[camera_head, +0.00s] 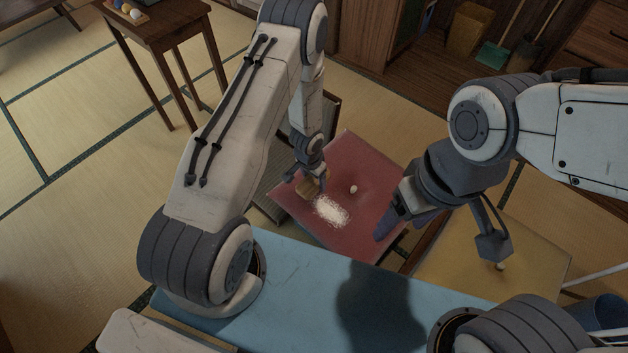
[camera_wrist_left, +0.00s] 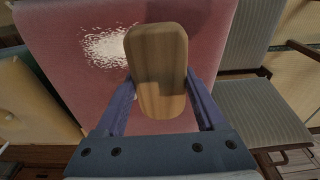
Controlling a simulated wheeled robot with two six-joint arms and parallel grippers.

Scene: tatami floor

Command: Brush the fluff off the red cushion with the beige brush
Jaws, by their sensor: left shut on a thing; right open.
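The red cushion (camera_head: 375,222) lies flat beyond my blue front panel. It also fills much of the left wrist view (camera_wrist_left: 60,25). A patch of white fluff (camera_head: 331,210) lies on its near left part; the left wrist view shows the fluff (camera_wrist_left: 104,47) beside the brush. My left gripper (camera_head: 312,180) is shut on the beige wooden brush (camera_wrist_left: 158,65), held over the cushion's left part, close to the fluff. Whether its bristles touch the cushion is hidden. My right gripper (camera_head: 396,214) is open and empty, near the cushion's right side.
A yellow cushion (camera_head: 530,262) lies to the right of the red one. A blue bin (camera_head: 602,314) stands at the far right. A grey ribbed chair seat (camera_wrist_left: 262,112) is beside the red cushion. A small wooden table (camera_head: 155,22) stands at upper left; tatami on the left is clear.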

